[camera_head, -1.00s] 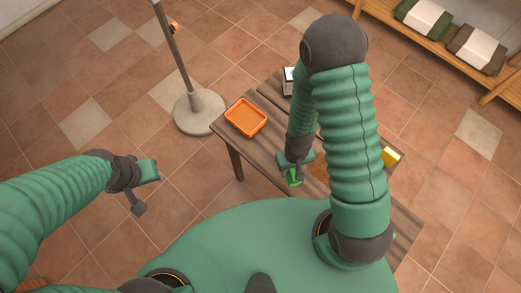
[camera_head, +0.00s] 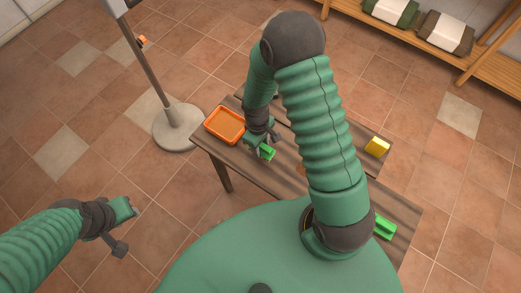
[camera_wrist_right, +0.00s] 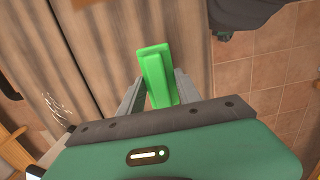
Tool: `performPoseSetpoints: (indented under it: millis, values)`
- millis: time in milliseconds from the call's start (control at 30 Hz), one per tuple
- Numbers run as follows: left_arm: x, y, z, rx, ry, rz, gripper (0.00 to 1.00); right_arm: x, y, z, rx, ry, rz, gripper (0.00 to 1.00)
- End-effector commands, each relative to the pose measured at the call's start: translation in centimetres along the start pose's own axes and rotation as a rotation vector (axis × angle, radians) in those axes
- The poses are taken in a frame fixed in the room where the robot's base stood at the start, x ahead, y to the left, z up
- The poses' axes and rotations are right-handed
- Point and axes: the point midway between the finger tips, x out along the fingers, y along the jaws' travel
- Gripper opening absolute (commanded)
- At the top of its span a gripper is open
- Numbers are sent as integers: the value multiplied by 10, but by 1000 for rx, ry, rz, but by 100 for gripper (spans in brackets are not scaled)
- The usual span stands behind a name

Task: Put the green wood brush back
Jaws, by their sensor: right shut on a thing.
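A bright green block-like piece, seemingly the green wood brush (camera_head: 268,154), is held by my right gripper (camera_head: 262,146) over the wooden table (camera_head: 262,180), just right of the orange tray (camera_head: 225,140). In the right wrist view the green brush (camera_wrist_right: 155,70) sits between the two grey fingers of the right gripper (camera_wrist_right: 158,92), with the table planks beyond it. Another bright green piece (camera_head: 385,228) lies on the table's right part, partly hidden by my arm. My left gripper (camera_head: 128,212) hangs over the floor at the left; its fingers are too unclear to read.
A yellow block (camera_head: 377,147) stands on the table's right side. A stand with a round base (camera_head: 178,130) is left of the table. A wooden shelf (camera_head: 430,45) with rolled bundles is at the upper right.

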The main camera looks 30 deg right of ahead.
Motion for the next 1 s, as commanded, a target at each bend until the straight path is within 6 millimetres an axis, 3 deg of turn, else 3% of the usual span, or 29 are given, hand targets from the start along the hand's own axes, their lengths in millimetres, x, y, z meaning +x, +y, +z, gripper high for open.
performPoseSetpoints:
  millis: [167, 500, 533, 600, 700, 1000]
  values:
    - [35, 0, 8, 0, -1, 0, 36, 37, 0, -2, 0, -1, -1, 0]
    - [33, 0, 8, 0, 0, 0, 36, 36, 0, -2, 1, -1, -1, 0]
    - [32, 0, 8, 0, 0, 0, 36, 35, 0, -2, 1, -1, -1, 44]
    - [32, 0, 8, 0, 0, 0, 36, 35, 0, -2, 1, -1, -1, 53]
    - [32, 0, 8, 0, 0, 0, 36, 35, 0, -2, 1, -1, -1, 62]
    - [30, 0, 7, 0, 0, 0, 36, 31, 0, -2, 1, 0, 0, 62]
